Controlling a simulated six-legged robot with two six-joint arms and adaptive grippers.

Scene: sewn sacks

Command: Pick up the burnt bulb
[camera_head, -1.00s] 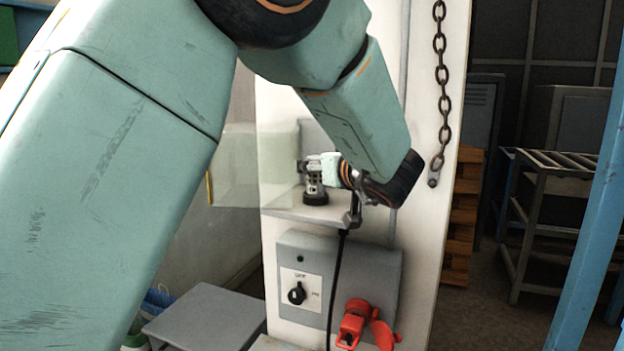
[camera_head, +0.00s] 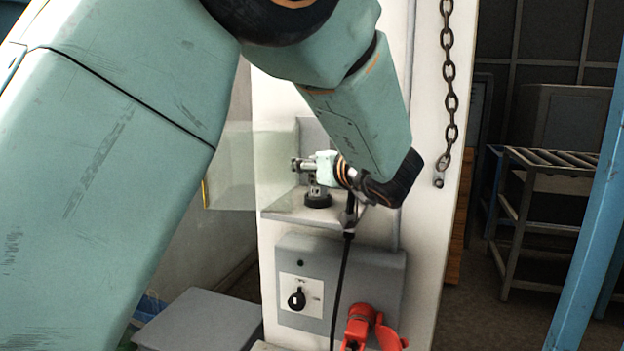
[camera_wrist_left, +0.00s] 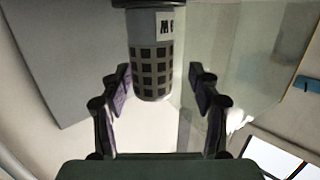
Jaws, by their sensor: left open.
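A grey cylinder (camera_wrist_left: 152,70) with a grid of dark openings and a white label hangs from the top of the left wrist view, between my fingers. I cannot tell whether it is the burnt bulb or its housing. My left gripper (camera_wrist_left: 160,78) is open, with one finger on each side and a gap showing at both. In the head view, my left gripper (camera_head: 302,164) is at the small stand on the shelf, above its round black base (camera_head: 317,200); my wrist hides part of it. My right gripper is not in view.
The stand sits on a small grey shelf (camera_head: 278,215) on a white panel. A clear guard (camera_head: 235,168) is to its left. Below are a grey switch box (camera_head: 325,265), a hanging black cable (camera_head: 341,285) and a red connector (camera_head: 360,328). A chain (camera_head: 449,90) hangs right.

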